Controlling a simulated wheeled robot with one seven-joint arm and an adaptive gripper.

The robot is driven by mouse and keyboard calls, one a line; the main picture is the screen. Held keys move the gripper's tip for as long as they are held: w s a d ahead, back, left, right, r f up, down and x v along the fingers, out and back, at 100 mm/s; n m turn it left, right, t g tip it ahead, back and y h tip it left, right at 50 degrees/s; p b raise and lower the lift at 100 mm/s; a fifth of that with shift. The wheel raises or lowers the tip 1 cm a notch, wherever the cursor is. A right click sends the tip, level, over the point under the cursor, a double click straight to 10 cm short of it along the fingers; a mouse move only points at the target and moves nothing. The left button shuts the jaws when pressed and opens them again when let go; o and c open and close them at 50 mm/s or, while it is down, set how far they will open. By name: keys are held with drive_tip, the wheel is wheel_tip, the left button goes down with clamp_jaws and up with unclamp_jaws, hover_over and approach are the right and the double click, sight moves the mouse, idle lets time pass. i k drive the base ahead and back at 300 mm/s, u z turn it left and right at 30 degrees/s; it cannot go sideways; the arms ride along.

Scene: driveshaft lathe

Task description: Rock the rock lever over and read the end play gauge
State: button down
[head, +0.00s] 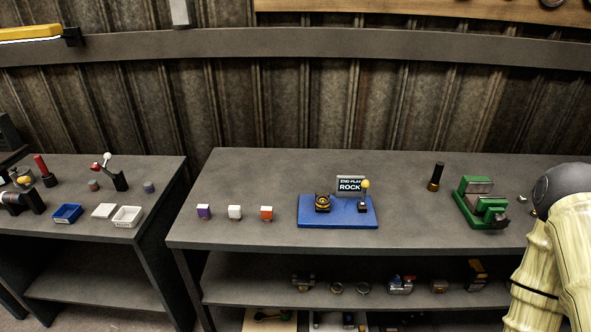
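My gripper is not in view. Part of my arm shows at the right edge, apart from the blue plate.
A dark cylinder (436,176) and a green vise-like fixture (482,203) stand to the right. A second bench (150,180) at left holds trays and levers. Bench space before the fixture is clear.

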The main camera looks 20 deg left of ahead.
sight(364, 183)
drive_tip(key=u, duration=0.65)
drive_tip(key=i, duration=0.4)
